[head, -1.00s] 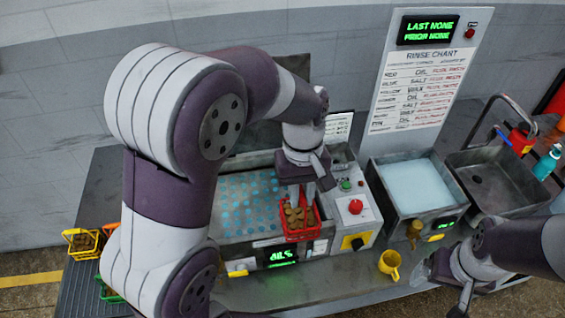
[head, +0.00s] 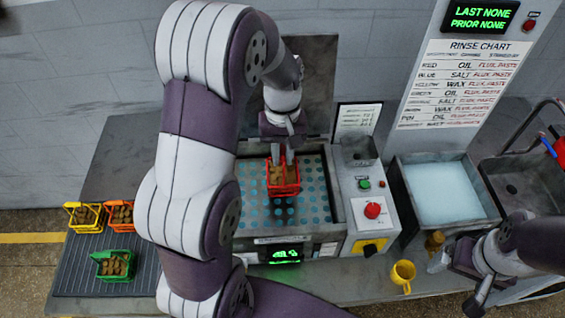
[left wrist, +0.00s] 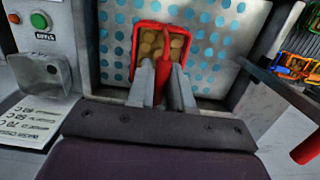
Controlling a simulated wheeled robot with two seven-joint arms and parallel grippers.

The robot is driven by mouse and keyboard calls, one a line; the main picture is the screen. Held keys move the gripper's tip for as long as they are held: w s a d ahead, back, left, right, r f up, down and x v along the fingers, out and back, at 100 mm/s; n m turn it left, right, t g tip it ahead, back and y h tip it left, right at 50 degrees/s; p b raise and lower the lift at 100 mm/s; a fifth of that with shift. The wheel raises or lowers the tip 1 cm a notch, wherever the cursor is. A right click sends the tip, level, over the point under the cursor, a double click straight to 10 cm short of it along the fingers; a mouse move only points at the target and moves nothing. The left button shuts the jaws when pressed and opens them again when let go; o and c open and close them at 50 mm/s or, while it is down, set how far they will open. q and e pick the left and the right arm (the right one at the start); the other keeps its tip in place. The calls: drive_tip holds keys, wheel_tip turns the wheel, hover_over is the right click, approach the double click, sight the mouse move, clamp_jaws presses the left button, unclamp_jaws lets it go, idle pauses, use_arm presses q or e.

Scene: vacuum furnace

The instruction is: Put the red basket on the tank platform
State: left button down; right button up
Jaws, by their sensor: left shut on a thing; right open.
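The red basket (head: 284,180), filled with brown pieces, is over the tank platform (head: 256,211), a plate with blue round spots inside the grey tank. My left gripper (head: 283,158) is shut on the basket's handle from above. In the left wrist view the red basket (left wrist: 159,46) shows beyond the two fingers (left wrist: 163,84), with the platform (left wrist: 201,37) behind it. Whether the basket touches the platform or hangs just above it I cannot tell. My right gripper (head: 474,300) is open and empty at the lower right, near the bench's front.
Yellow (head: 84,216), orange (head: 121,214) and green (head: 112,265) baskets stand on the ribbed mat at the left. A control panel with a red button (head: 372,210) flanks the tank. A yellow mug (head: 403,276), a foamy basin (head: 440,190) and an empty sink (head: 535,185) are further right.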

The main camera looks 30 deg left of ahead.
sight(283, 173)
use_arm(q)
drive_tip(key=shift+s+d+f+p, duration=0.1)
drive_tip(key=shift+s+f+p, duration=0.15)
drive_tip(key=shift+f, duration=0.4)
drive_tip(key=shift+s+f+p, duration=0.15)
drive_tip(key=shift+f+p, duration=0.05)
drive_tip(key=shift+f, duration=0.4)
drive_tip(key=shift+w+f, duration=0.15)
drive_tip(key=shift+f, duration=0.2)
drive_tip(key=shift+w+f, duration=0.25)
drive_tip(key=c, duration=1)
unclamp_jaws()
drive_tip(key=shift+s+r, duration=0.1)
drive_tip(key=shift+s, duration=0.15)
drive_tip(key=shift+c, duration=0.2)
drive_tip(key=shift+w, duration=0.1)
